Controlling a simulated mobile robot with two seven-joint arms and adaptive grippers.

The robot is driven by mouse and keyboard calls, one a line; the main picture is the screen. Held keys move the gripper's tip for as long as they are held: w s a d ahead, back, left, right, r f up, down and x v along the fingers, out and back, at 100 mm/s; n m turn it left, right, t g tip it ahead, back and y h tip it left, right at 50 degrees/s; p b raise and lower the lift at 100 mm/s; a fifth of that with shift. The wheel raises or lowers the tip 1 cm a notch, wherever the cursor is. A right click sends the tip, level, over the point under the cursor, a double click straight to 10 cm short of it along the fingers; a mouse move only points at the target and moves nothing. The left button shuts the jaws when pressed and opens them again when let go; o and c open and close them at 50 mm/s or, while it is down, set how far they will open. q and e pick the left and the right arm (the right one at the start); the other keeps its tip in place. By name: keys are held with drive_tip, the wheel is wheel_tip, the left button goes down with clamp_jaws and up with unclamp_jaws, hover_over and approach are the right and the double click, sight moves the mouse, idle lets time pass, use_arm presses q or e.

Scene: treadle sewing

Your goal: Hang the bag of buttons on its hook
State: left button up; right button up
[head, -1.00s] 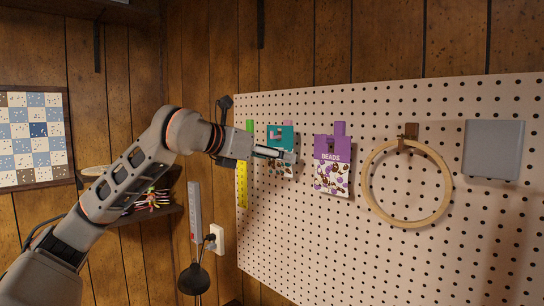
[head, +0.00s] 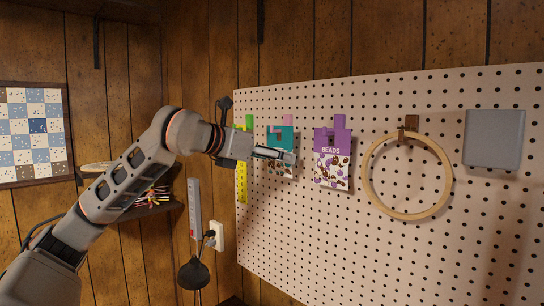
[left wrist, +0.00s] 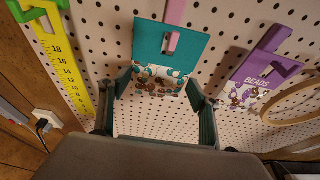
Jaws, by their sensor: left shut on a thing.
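The bag of buttons (head: 283,135) has a teal top card and a clear lower part with brown and teal buttons. It is upright against the pegboard. My left gripper (head: 274,153) is shut on its lower part; in the left wrist view the fingers (left wrist: 158,90) stand at both sides of the bag (left wrist: 160,40). The pink hook (left wrist: 174,12) rises behind the card, and its pink prong (left wrist: 172,43) shows in front of the card near the slot. Whether the card's weight rests on the prong I cannot tell. My right gripper is not in view.
A purple beads bag (head: 333,150) hangs just right on its purple hook. A wooden hoop (head: 370,190) and grey panel (head: 494,138) are farther right. The pegboard (head: 300,240) below is bare.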

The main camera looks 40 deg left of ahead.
use_arm(q)
drive_tip(key=o, duration=1.2)
drive_tip(key=shift+c, duration=0.2)
drive_tip(key=shift+s, duration=0.15)
drive_tip(key=v, duration=1.2)
drive_tip(key=shift+a, duration=0.1)
